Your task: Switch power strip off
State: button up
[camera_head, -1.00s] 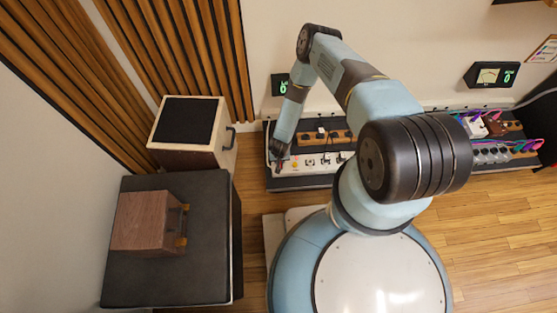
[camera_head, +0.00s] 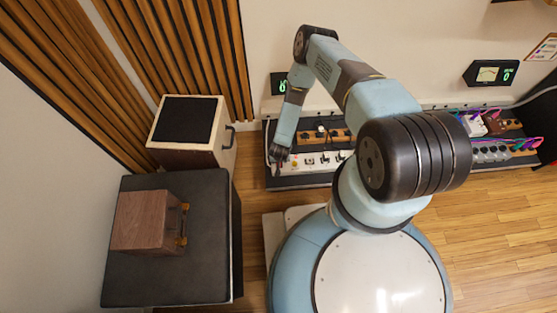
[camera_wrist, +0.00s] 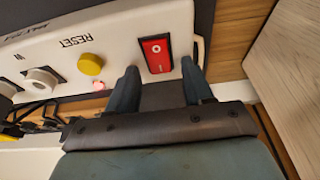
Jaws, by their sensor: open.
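The white power strip (camera_wrist: 110,42) fills the upper left of the wrist view; in the head view it (camera_head: 312,161) lies on a dark low shelf against the back wall. Its red rocker switch (camera_wrist: 157,53) sits near the strip's right end, marked with a line and a circle. A yellow RESET button (camera_wrist: 91,64) and a lit red lamp (camera_wrist: 98,87) are left of it. My gripper (camera_wrist: 160,82) is open and empty, its fingers either side of the switch's lower end. Whether a fingertip touches the strip is unclear. In the head view my gripper (camera_head: 279,158) is at the strip's left end.
A wooden socket block (camera_head: 335,136) stands behind the strip. A speaker box (camera_head: 188,130) and a dark case (camera_head: 210,280) bearing a wooden box (camera_head: 145,222) stand left. Open floor (camera_head: 500,230) lies right.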

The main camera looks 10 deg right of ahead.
jog(key=shift+r, duration=0.15)
jog(key=v, duration=1.3)
jog(key=shift+r, duration=0.2)
